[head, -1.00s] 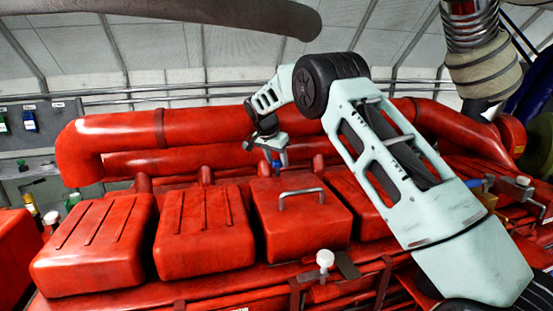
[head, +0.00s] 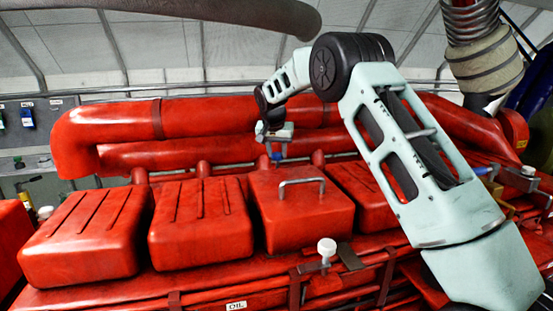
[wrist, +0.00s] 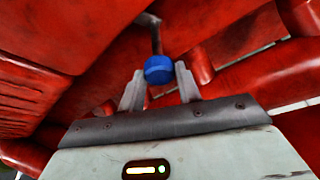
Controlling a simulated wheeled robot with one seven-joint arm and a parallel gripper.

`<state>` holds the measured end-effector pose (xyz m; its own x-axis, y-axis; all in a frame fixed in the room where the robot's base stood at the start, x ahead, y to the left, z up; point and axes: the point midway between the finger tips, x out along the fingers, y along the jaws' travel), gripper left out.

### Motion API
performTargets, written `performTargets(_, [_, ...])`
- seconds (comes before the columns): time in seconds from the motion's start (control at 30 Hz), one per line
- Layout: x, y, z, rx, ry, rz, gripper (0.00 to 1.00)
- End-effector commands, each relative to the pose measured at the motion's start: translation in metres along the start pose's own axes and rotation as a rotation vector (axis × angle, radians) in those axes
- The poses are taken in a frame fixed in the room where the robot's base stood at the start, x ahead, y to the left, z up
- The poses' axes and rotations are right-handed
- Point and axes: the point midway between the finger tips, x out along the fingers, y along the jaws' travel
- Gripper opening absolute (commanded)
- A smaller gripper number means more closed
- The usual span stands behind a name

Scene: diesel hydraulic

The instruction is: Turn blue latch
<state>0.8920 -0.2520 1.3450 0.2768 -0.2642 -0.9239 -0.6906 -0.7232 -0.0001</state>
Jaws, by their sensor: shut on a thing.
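The blue latch (wrist: 158,70) shows in the wrist view as a round blue knob at the end of a grey metal rod. My gripper (wrist: 160,82) has one grey finger on each side of it and is shut on it. In the head view, a small part of the latch shows blue (head: 276,156) below my gripper (head: 275,151), behind the red box with a grey handle. The fingers are too small there to make out clearly, and the latch's mount is hidden.
Red boxes (head: 200,218) stand in a row in front, one with a grey handle (head: 300,182). Thick red pipes (head: 115,128) run behind my gripper. A white knob (head: 326,247) stands at the front. A dark pipe (head: 200,12) crosses above.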

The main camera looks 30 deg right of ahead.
Motion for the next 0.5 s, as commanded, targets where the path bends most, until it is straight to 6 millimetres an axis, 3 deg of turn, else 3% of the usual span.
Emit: performTargets(0.5, [0.0001, 0.0047, -0.0022, -0.449, 0.002, -0.189, 0.11])
